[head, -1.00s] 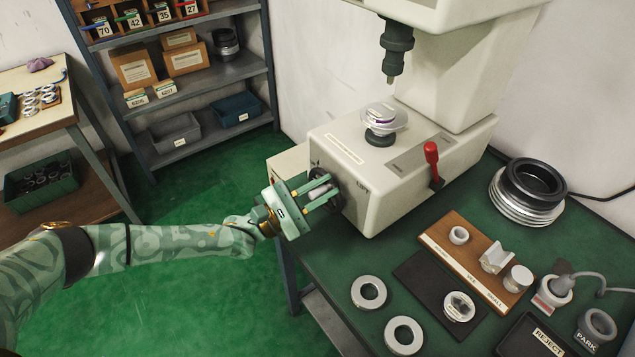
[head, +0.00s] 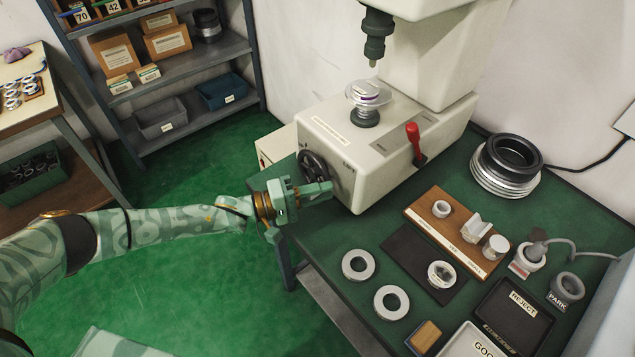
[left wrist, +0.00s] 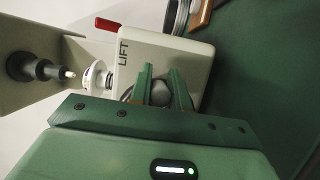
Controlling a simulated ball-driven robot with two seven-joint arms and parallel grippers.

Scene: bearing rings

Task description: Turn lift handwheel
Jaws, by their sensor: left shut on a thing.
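The dark lift handwheel (head: 312,164) is on the side of the cream press-like machine (head: 385,150), beside the LIFT label. My left gripper (head: 322,191) is at the wheel's lower edge. In the left wrist view, its two green fingers (left wrist: 160,88) are closed around a rounded grey grip (left wrist: 160,93), which appears to be the wheel's handle. In the head view the fingers hide this handle. A shiny ring part (head: 368,92) rests on the machine's round support, below the dark spindle (head: 376,38). My right gripper is not in view.
A red lever (head: 414,140) stands on the machine's front. The green bench holds loose rings (head: 359,265), a wooden block rack (head: 456,236), a REJECT tray (head: 512,312) and stacked rings (head: 508,165). Green floor (head: 190,270) is clear left of the bench.

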